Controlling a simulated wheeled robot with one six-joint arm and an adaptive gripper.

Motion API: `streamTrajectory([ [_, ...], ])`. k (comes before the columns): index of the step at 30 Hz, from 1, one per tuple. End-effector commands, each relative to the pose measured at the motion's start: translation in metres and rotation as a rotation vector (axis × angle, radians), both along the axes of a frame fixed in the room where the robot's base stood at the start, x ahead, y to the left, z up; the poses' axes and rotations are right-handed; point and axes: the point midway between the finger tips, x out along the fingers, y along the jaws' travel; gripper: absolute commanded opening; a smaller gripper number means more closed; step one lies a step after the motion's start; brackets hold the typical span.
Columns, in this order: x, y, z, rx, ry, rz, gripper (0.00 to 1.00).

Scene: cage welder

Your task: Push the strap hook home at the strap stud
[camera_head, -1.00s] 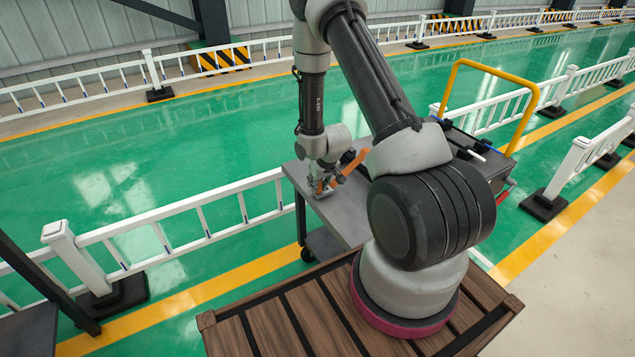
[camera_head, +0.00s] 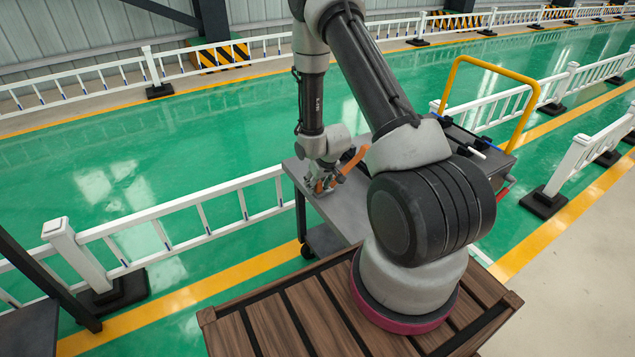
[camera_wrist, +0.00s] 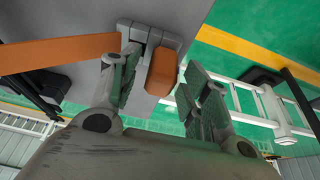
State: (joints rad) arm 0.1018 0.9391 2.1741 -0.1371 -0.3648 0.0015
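A short orange piece (camera_wrist: 163,72) lies between the fingers, beside a grey metal bracket (camera_wrist: 150,32) on the grey surface. I cannot tell which of these parts is the hook or the stud. My gripper (camera_wrist: 162,61) has its fingers apart, one on each side of the orange piece, with gaps visible. In the head view, my gripper (camera_head: 322,184) is low over the grey cart top (camera_head: 340,215), with the strap (camera_head: 354,162) rising to the right.
The cart has a yellow handle (camera_head: 535,85) at its far right end. Dark items lie on the cart behind my arm. A white fence (camera_head: 190,217) stands left of the cart. Green floor (camera_head: 230,130) beyond is open.

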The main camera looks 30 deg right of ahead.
Motion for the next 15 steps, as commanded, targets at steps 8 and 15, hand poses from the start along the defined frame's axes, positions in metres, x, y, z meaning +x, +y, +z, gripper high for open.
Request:
streamTrajectory([
  [8,0.000,0.000,0.001,0.000,0.000,0.000,0.50],
  [15,-0.011,0.000,0.029,0.000,-0.003,0.000,0.50],
])
